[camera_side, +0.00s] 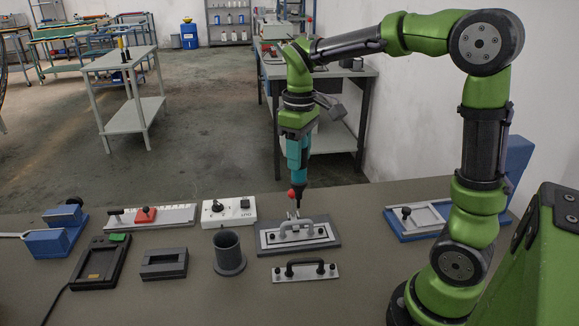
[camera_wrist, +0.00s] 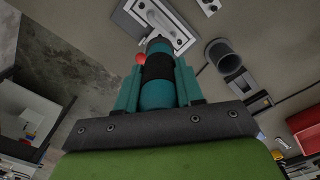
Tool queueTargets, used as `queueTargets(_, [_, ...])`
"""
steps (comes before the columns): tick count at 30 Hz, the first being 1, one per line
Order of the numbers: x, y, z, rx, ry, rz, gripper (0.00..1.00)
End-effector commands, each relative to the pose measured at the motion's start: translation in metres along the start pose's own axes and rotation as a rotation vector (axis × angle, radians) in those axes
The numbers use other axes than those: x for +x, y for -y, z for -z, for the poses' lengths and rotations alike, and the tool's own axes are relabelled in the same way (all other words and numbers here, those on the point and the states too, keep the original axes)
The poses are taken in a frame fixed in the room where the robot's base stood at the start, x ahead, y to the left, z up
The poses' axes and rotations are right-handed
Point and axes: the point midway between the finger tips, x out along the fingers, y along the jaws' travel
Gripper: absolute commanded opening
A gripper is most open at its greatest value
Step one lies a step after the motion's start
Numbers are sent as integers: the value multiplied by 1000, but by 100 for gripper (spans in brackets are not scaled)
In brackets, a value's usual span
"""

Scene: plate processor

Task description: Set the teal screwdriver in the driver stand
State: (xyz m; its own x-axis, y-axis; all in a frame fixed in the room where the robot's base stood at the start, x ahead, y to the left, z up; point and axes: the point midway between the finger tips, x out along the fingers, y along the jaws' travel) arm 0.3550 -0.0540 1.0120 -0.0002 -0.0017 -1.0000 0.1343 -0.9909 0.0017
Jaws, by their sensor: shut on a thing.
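My gripper (camera_side: 297,143) is shut on the teal screwdriver (camera_side: 297,170), which hangs nearly upright with its dark tip down. A red ball shows at the lower part of its body. In the wrist view the teal and black body (camera_wrist: 157,93) sits between the teal fingers of my gripper (camera_wrist: 157,80). The tip is just above or at the light plate with a grey handle; contact cannot be told. The driver stand (camera_side: 229,253), a dark round cup on a flange, is on the table left of and nearer than the screwdriver. It also shows in the wrist view (camera_wrist: 222,55), with its mouth open.
The handled plate (camera_side: 320,240) lies in a dark fixture under the screwdriver, with another handled plate (camera_side: 304,274) in front. A white control box (camera_side: 229,211) stands behind the stand. A dark frame block (camera_side: 163,264) is left of it. A blue fixture (camera_side: 420,221) lies right.

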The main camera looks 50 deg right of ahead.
Motion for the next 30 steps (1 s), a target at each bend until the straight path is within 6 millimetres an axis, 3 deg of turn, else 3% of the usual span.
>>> queueTargets(1, [-1, 18, 19, -60, -1, -1, 0])
queueTargets(6, [-4, 76, 66, -218, -1, -1, 0])
queueTargets(13, [-3, 136, 97, -356, -2, 1, 0])
queueTargets(18, [-1, 152, 102, -388, -2, 2, 0])
queueTargets(30, [31, 152, 102, -390, -1, 1, 0])
